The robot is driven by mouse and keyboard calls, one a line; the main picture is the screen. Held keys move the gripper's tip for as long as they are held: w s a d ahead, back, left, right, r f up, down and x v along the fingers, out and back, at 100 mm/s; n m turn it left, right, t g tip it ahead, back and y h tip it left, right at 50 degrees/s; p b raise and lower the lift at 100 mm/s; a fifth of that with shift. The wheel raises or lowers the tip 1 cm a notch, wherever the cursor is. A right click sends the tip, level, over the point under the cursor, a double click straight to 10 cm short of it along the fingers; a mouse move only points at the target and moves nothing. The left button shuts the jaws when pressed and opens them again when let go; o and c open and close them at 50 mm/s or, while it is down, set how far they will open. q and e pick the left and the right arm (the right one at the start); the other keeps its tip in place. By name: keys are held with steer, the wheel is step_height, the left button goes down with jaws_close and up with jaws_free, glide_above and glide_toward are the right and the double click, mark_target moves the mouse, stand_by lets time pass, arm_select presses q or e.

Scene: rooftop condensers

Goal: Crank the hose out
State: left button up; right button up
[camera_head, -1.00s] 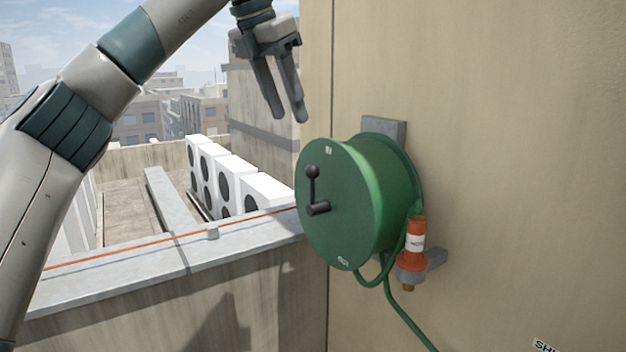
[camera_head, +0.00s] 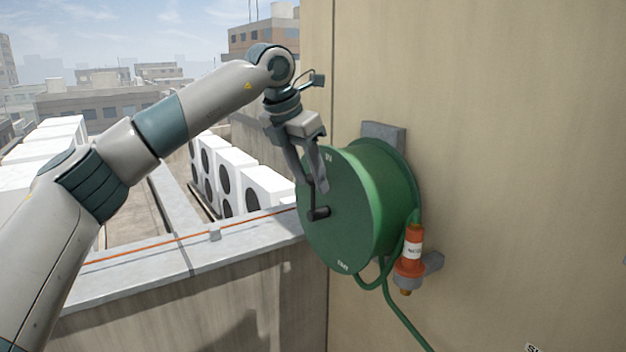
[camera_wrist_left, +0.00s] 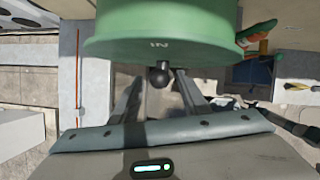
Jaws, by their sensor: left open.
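The green hose reel (camera_head: 345,225) is mounted on the tan wall, with its round face toward the left. Its dark crank (camera_head: 318,212) sits on that face; the knob end is mostly hidden behind my gripper in the head view. My left gripper (camera_head: 315,184) is open, pointing down at the crank knob. In the left wrist view the black knob (camera_wrist_left: 159,74) shows between the two spread fingers (camera_wrist_left: 160,90), close to the reel's rim marked "IN". The green hose (camera_head: 398,310) hangs below the reel, beside an orange and white nozzle (camera_head: 410,251). My right gripper is not in view.
The tan wall (camera_head: 520,150) stands right behind the reel. A concrete parapet (camera_head: 200,255) with an orange line along it runs at the left, below my arm. White condenser units (camera_head: 240,180) stand beyond it.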

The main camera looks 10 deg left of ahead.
arm_select(q)
steer(key=shift+p+x, duration=0.4)
steer(key=shift+x, duration=1.15)
steer(key=shift+c, duration=0.7)
jaws_close()
steer(key=shift+d, duration=0.1)
